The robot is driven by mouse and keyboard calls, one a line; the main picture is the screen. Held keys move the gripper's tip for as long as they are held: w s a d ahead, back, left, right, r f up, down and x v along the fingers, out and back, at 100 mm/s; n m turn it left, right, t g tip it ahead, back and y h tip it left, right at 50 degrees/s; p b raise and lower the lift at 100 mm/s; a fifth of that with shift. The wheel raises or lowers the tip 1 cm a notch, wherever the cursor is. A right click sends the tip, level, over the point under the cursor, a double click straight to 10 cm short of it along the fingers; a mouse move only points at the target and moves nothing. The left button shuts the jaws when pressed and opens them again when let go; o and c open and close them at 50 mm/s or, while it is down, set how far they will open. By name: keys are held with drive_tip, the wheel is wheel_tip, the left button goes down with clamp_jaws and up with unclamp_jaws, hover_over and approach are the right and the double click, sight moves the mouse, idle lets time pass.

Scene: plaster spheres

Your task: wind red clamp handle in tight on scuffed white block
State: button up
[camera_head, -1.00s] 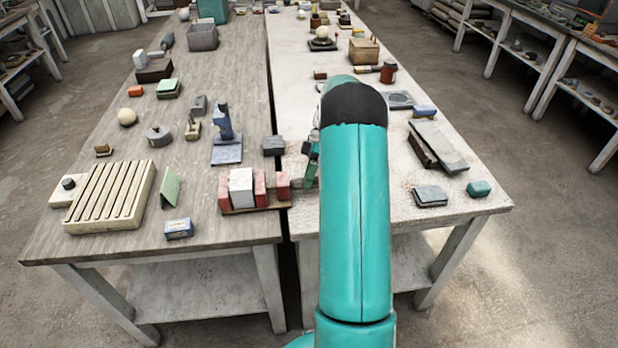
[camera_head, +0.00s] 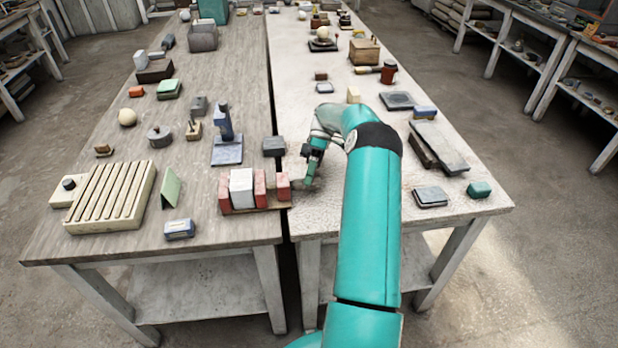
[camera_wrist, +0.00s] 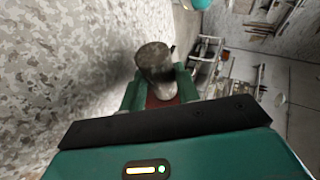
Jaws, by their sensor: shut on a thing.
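The scuffed white block (camera_head: 241,188) stands upright between red jaw blocks (camera_head: 283,186) of the clamp, on a low wooden base (camera_head: 262,208) at the near right edge of the left table. The handle's link to the jaws is hidden, and I cannot tell whether the jaws press on the block.
A dark grey block (camera_head: 274,146) sits behind the clamp, and a blue vise-like tool (camera_head: 225,140) stands further back. A slatted cream rack (camera_head: 112,195) and a green wedge (camera_head: 171,187) are to the left. Right of my arm are stacked slabs (camera_head: 438,145) and a teal block (camera_head: 479,188).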

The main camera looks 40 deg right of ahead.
drive_tip(key=o, duration=1)
drive_tip(key=shift+c, duration=0.2)
drive_tip(key=shift+a+r, duration=0.1)
drive_tip(key=shift+r, duration=0.1)
